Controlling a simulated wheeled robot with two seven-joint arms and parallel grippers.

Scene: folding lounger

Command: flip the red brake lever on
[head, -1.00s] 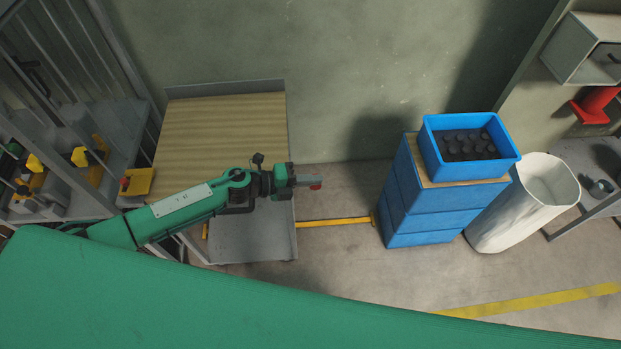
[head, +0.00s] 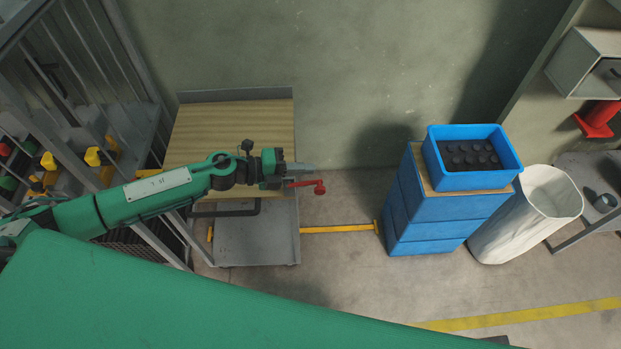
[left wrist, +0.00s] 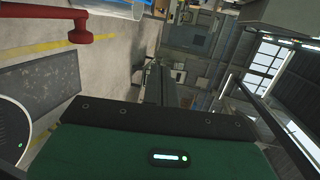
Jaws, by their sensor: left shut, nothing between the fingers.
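The red brake lever (head: 305,184) sticks out to the right from the side of a wood-topped cart (head: 232,125), with a round knob at its end. It also shows at the top left of the left wrist view (left wrist: 78,32). My left gripper (head: 304,169) is shut and empty. In the head view its fingertips lie just above the lever in the picture, over the cart's right edge. I cannot tell whether they touch the lever. The lever's inner end is partly hidden by the gripper. My right gripper is in no view.
A stack of blue crates (head: 405,215) with an open blue bin (head: 475,182) stands to the right, beside a white sack (head: 525,215). A metal rack (head: 130,70) stands at the left. Floor between cart and crates is clear, with a yellow bar (head: 340,228).

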